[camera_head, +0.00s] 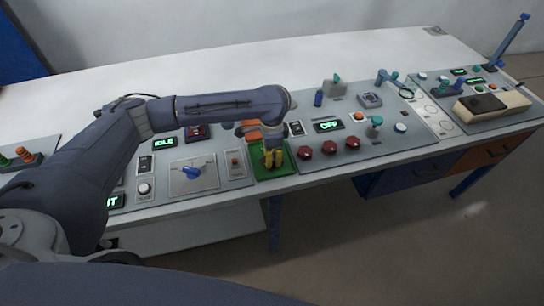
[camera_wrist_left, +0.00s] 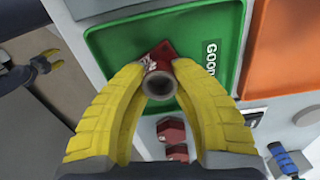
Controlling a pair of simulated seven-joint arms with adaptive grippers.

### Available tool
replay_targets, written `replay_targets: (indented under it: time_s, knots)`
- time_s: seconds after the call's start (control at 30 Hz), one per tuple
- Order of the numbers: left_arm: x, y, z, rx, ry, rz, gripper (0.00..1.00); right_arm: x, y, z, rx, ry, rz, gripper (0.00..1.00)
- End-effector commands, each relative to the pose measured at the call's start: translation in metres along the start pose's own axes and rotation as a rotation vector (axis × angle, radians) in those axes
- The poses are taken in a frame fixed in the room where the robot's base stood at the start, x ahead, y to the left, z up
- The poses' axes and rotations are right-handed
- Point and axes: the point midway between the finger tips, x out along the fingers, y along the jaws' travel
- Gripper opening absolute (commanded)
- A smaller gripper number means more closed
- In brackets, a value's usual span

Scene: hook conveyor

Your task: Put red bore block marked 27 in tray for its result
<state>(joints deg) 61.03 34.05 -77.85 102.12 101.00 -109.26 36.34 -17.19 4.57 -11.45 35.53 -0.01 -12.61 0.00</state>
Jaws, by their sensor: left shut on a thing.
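My left gripper (camera_head: 272,164) is over the green tray (camera_head: 289,161) at the front edge of the panel. In the left wrist view its yellow fingers are shut on a red bore block (camera_wrist_left: 167,55), with the grey bore (camera_wrist_left: 159,83) facing the camera. A white mark on the block is too small to read. I cannot tell whether the block touches the tray floor.
An orange tray (camera_wrist_left: 285,50) lies beside the green one. Several dark red hexagonal pieces (camera_head: 305,153) stand on the panel to the right. A display reading "IDLE" (camera_head: 164,143) and a blue-handled switch (camera_head: 192,173) are to the left. A display (camera_head: 327,126) reads "OFF".

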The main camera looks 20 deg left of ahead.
Motion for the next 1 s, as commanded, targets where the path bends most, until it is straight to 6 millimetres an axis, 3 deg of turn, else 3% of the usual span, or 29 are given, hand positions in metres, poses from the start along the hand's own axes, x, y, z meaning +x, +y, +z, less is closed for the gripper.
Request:
replay_targets:
  time_s: [0.23, 0.27, 0.47, 0.63, 0.8, 1.0]
  knots:
    - [0.0001, 0.0000, 0.0000, 0.000, 0.000, 0.000, 0.00, 0.0000, 0.0001, 0.0000, 0.000, 0.000, 0.000, 0.44]
    - [0.0001, 0.0000, 0.0000, 0.000, 0.000, 0.000, 0.27, 0.0000, 0.0001, 0.0000, 0.000, 0.000, 0.000, 0.44]
    - [0.0001, 0.0001, 0.0000, 0.000, 0.000, 0.000, 0.51, 0.0000, 0.0002, 0.0000, 0.000, 0.000, 0.000, 0.44]
    - [0.0001, 0.0001, 0.0000, 0.000, 0.000, 0.000, 0.52, 0.0000, 0.0002, 0.0000, 0.000, 0.000, 0.000, 0.44]
    - [0.0005, 0.0003, 0.0002, 0.000, -0.001, 0.001, 0.73, 0.0000, 0.0002, 0.0001, 0.000, 0.000, 0.000, 0.44]
    - [0.0003, 0.0002, 0.0001, 0.000, -0.001, 0.000, 0.73, 0.0000, 0.0002, 0.0000, 0.000, 0.000, 0.000, 0.44]
